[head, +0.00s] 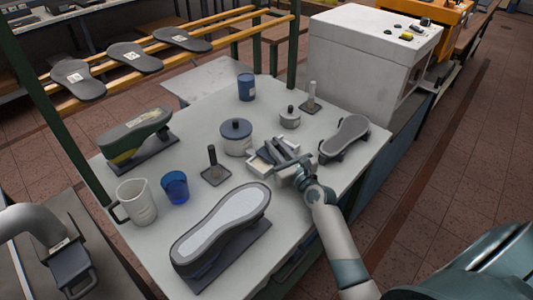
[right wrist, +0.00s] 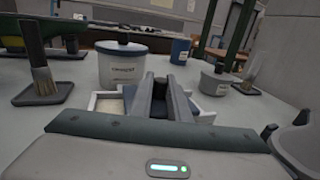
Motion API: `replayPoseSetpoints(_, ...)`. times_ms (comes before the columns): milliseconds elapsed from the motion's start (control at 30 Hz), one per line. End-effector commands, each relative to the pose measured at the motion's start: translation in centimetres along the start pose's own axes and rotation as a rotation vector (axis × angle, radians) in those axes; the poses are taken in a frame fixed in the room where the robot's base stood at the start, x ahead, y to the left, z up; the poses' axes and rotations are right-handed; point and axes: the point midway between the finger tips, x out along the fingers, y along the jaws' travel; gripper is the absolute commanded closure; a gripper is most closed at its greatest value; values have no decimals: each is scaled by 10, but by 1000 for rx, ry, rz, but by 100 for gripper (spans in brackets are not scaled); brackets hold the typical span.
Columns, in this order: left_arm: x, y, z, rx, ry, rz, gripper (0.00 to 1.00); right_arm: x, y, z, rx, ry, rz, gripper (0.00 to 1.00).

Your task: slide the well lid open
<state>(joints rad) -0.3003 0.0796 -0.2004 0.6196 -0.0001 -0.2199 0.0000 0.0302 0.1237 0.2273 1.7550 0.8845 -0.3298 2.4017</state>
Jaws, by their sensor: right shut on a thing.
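The well (head: 257,168) is a small white open box on the table, beside the blue-lidded pot. Its dark blue-grey lid (head: 265,154) lies across part of the top, and a pale inside shows at the near left. My right gripper (head: 283,152) reaches in from the lower right and is shut on the lid. In the right wrist view the fingers (right wrist: 160,98) stand close together over the lid (right wrist: 131,94), with white well walls (right wrist: 104,102) to either side. The fingers hide the grip point. My left gripper (head: 76,272) is at the lower left, its jaws unclear.
The blue-lidded pot (head: 236,138), a brush on a base (head: 213,172) and a small grey pot (head: 290,118) stand close around the well. A jug (head: 137,203) and blue cup (head: 175,187) stand left.

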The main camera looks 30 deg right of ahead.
Motion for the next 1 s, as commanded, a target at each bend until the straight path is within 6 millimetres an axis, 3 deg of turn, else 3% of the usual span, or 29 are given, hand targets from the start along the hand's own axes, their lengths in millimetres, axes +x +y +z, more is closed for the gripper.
replayPoseSetpoints(100, 8, 0, -1, -1, 5, 0, 100, 9, -28, -2, -4, -1, -2, 100)
replayPoseSetpoints(200, 9, 1, -6, -1, 17, 0, 100, 13, -39, 0, -1, -1, -1, 100)
replayPoseSetpoints(500, 8, 2, -10, -1, 24, 2, 100, 13, -43, 2, -2, -3, -4, 100)
replayPoseSetpoints(533, 8, 2, -10, -1, 24, 2, 100, 13, -43, 2, -2, -3, -4, 79)
replayPoseSetpoints(600, 8, 2, -9, -1, 22, 2, 100, 13, -43, 2, -2, -3, -4, 65)
replayPoseSetpoints(1000, 8, 2, -9, 0, 21, 2, 100, 10, -41, 1, 0, -2, -2, 65)
